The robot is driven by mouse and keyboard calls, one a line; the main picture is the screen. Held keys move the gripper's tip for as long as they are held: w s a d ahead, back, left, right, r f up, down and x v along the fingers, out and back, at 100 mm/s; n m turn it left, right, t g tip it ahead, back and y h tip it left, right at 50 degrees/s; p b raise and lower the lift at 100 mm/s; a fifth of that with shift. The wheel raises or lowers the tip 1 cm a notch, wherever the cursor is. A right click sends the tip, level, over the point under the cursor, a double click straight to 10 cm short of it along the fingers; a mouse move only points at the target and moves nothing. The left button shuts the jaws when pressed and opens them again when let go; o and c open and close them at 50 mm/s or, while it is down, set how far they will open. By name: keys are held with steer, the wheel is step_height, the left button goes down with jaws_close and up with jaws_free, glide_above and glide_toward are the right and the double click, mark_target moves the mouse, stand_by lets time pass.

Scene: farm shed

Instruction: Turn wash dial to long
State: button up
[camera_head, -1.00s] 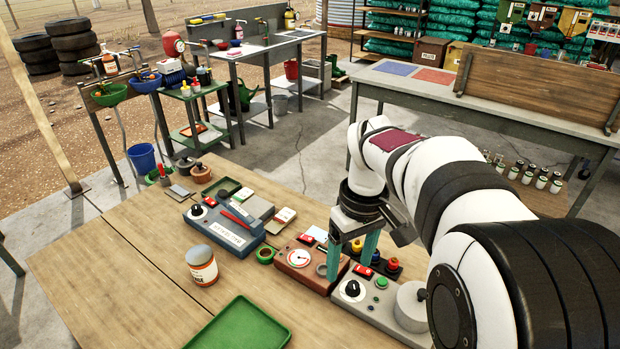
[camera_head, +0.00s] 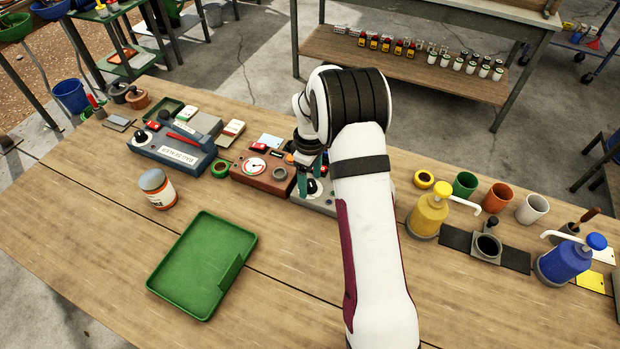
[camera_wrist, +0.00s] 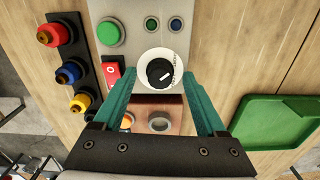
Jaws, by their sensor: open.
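The wash dial is a black knob on a white disc, seen in the wrist view (camera_wrist: 160,72) and partly in the head view (camera_head: 313,187). A white line on the knob points toward the lower right in the wrist view. Small print at the disc's right edge is too small to read. The dial sits on a grey control box (camera_wrist: 134,14), largely behind my arm in the head view. My gripper (camera_wrist: 157,80) is open, its teal fingers on either side of the dial. I cannot tell whether they touch it.
A reddish-brown gauge box (camera_head: 262,172) adjoins the grey box, with a blue box (camera_head: 172,148) farther left. A red switch (camera_wrist: 111,74) and several colored buttons lie near the fingers. A green tray (camera_head: 203,265) and a jar (camera_head: 157,188) stand in front. Yellow (camera_head: 428,212) and blue (camera_head: 562,262) pump bottles stand right.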

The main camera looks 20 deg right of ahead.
steer(key=shift+f, duration=0.2)
jaws_close()
stand_by(0.3)
